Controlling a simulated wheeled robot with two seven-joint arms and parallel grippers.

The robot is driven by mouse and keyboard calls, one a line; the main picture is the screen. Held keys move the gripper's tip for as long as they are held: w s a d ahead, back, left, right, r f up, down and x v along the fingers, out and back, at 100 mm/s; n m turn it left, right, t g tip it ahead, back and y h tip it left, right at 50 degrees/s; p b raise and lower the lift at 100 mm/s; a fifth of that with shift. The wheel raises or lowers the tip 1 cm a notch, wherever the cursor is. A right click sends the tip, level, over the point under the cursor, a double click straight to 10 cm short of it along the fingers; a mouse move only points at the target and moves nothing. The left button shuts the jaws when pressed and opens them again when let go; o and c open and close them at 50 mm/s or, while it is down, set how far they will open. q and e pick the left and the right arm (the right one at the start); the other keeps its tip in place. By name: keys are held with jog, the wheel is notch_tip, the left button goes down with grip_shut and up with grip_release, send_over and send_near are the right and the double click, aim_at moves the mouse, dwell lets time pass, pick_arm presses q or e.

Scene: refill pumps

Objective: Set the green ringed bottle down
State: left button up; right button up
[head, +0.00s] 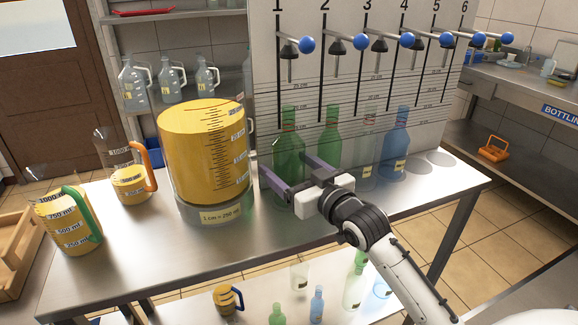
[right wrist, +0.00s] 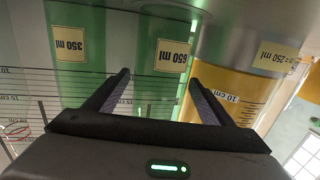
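The larger green bottle (head: 288,152), labelled 650 ml in the right wrist view (right wrist: 150,95), stands upright on the steel table at station 1, under the first pump. I cannot clearly make out a ring on it. My right gripper (head: 284,160) is around its lower body, one finger on each side. The fingers look spread a little wider than the bottle, but contact is hard to judge. They also flank the bottle in the right wrist view (right wrist: 160,80). Part of the bottle's lower body is hidden by a finger. My left gripper is not in view.
A second green bottle (head: 330,130), a clear bottle (head: 368,170) and a blue bottle (head: 395,145) stand along the ruled backboard (head: 262,80). A big yellow-filled container (head: 195,150) is close on the left. Two jugs (head: 68,228) (head: 130,185) stand farther left. The front table area is clear.

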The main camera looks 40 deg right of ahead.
jog(key=shift+s+r, duration=0.1)
jog(key=shift+r, duration=0.05)
jog(key=s, duration=1.1)
jog(key=shift+s+a+r, duration=0.2)
jog(key=shift+s+r, duration=0.15)
jog(key=shift+s, duration=0.05)
